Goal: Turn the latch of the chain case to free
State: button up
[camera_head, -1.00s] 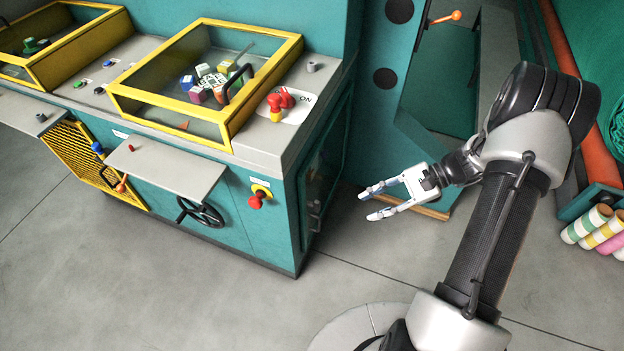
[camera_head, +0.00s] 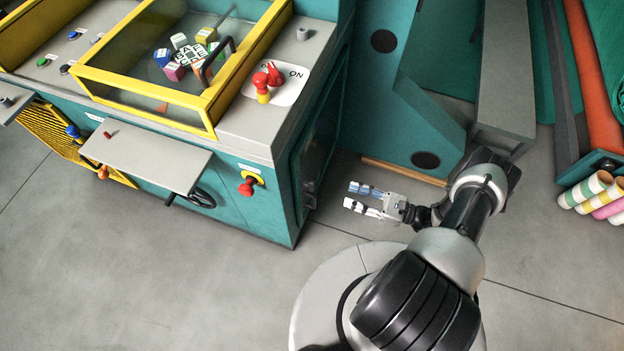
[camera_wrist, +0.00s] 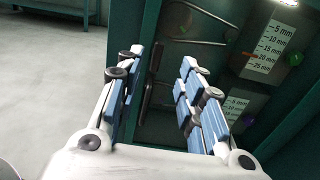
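My gripper (camera_head: 357,197) is open and empty, its two fingers apart, in front of the right end of the teal machine. In the wrist view my gripper (camera_wrist: 161,64) faces a dark recessed panel (camera_wrist: 200,45) with a loop like a belt or chain inside, perhaps the chain case. A dark upright bar (camera_wrist: 149,82) runs at its left side, partly behind the fingers. The panel also shows in the head view as a dark door (camera_head: 322,135) on the machine's end. I cannot make out the latch or its position for certain.
The teal machine carries a yellow-framed clear lid (camera_head: 150,105), a red rotary knob (camera_head: 272,72) and a red button (camera_head: 247,186). A grey shelf (camera_head: 150,160) juts from its front. Striped rolls (camera_head: 590,190) lie at the right. The grey floor (camera_head: 120,270) is open.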

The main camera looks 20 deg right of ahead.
aim_at(315, 183)
jog(key=b+x, duration=0.1)
jog(key=x, duration=1.3)
jog(key=shift+w+a+b, duration=0.15)
jog(key=shift+b, duration=0.15)
jog(key=shift+c, duration=0.5)
grip_shut()
